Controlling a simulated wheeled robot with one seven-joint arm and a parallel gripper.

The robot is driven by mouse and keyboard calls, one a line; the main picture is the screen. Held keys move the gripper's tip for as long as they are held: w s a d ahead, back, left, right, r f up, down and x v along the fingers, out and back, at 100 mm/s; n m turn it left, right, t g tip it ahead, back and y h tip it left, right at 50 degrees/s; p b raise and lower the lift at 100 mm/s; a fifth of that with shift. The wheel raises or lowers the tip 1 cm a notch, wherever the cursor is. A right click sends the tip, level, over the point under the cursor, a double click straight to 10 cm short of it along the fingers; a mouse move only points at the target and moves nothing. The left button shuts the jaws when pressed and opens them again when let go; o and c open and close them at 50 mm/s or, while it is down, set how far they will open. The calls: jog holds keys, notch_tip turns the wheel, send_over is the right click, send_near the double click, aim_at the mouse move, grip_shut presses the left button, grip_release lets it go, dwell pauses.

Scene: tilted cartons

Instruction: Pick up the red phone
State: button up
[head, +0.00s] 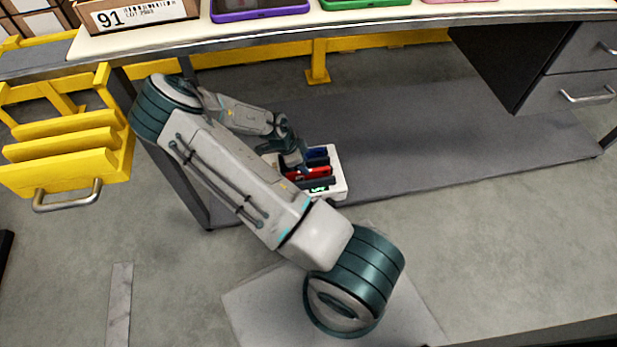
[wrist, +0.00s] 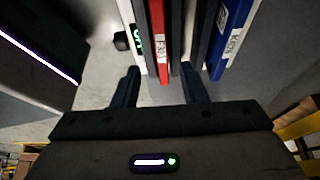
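The red phone (head: 321,172) stands in a slot of a small white holder (head: 339,182) beneath the table, beside a blue phone (head: 317,153). In the wrist view the red phone (wrist: 160,40) shows as a narrow upright slab with a white label, and the blue phone (wrist: 232,38) is to its right, also labelled. My gripper (wrist: 160,72) is open, with its two dark fingers apart. The near end of the red phone lies ahead of the gap between them; I cannot tell whether they touch. In the head view my gripper (head: 302,165) is close above the holder, partly hiding it.
The table (head: 400,22) overhangs behind the holder and carries purple, green and pink-edged trays plus a carton (head: 135,14) marked 91. Grey drawers (head: 575,85) hang right. The mat right of the holder is clear.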

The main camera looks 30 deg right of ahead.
jog(key=b+x, duration=0.1)
jog(key=x, duration=0.1)
jog(key=b+x, duration=0.1)
jog(key=x, duration=0.1)
jog(key=shift+w+f, duration=0.15)
jog(key=shift+f, duration=0.2)
grip_shut()
jog(key=shift+r, duration=0.1)
notch_tip(320, 180, up, 13)
jog(key=p, duration=0.7)
jog(key=s+a+p, duration=0.3)
jog(key=s, duration=0.7)
jog(key=s+a+p, duration=0.3)
jog(key=s, duration=0.8)
jog(key=shift+f, duration=0.25)
jog(key=shift+s, duration=0.15)
